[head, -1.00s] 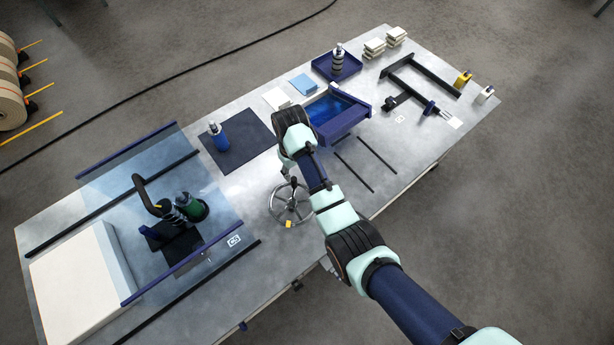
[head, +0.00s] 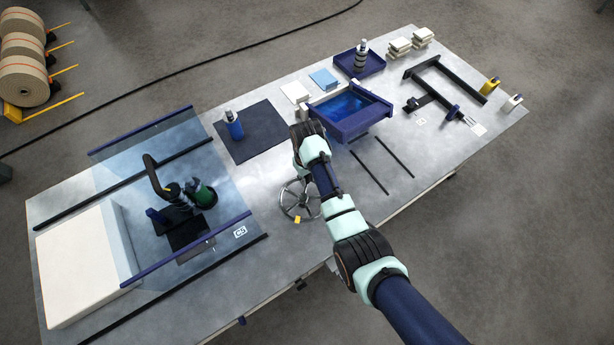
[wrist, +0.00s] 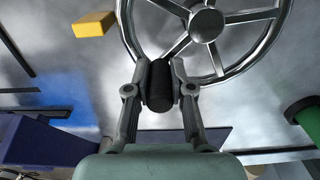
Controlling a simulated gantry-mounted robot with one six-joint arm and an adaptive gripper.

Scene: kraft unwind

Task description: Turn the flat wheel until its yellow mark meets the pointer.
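The flat wheel (head: 284,207) is a grey metal handwheel with spokes, lying near the front edge of the bench. In the wrist view its rim (wrist: 245,64) and dark hub (wrist: 206,25) show at the top, partly cut off. A yellow block (wrist: 94,24) sits just outside the rim; it also shows in the head view (head: 297,219). I cannot tell a separate mark from a pointer. My gripper (wrist: 161,70) has its fingers on both sides of a black upright knob (wrist: 159,88) at the rim, apparently shut on it. In the head view my arm hides the fingers.
A blue open box (head: 345,132) stands behind the wheel. Two dark rails (head: 382,158) lie right of it. A clear panel with blue rails (head: 187,256) and a green-and-black device (head: 203,195) stand left. A blue bottle (head: 235,126) stands on a dark mat (head: 262,132).

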